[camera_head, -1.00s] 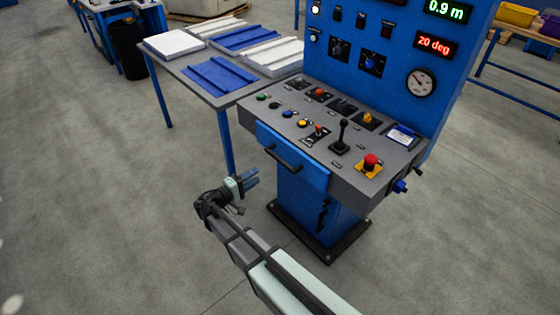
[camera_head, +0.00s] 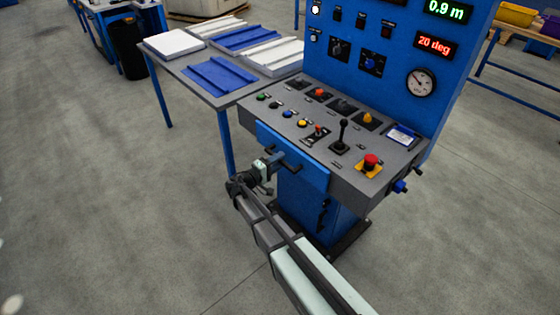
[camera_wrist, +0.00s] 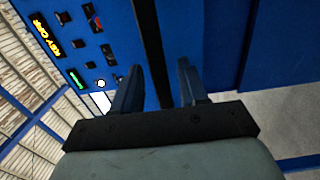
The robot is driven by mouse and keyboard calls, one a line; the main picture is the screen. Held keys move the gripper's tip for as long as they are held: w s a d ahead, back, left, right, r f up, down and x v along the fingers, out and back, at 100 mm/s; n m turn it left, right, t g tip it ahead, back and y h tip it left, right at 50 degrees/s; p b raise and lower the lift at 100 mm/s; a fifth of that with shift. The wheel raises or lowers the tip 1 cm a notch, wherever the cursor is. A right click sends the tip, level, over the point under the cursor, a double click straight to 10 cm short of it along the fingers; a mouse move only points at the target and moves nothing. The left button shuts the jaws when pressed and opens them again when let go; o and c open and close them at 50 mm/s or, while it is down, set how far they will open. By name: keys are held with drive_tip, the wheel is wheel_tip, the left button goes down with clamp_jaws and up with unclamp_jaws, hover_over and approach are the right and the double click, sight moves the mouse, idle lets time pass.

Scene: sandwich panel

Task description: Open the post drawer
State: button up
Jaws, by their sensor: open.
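The fingers do not visibly press on the bar.
The console top (camera_head: 346,175) holds several buttons, a black joystick (camera_head: 341,134) and a red emergency button (camera_head: 371,160). A side table (camera_head: 215,98) with blue and white panels stands to the left. The floor (camera_head: 110,220) at the front left is clear.

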drive_tip(key=shift+w+d, duration=0.4)
drive_tip(key=shift+c, duration=0.2)
clamp_jaws()
idle(0.3)
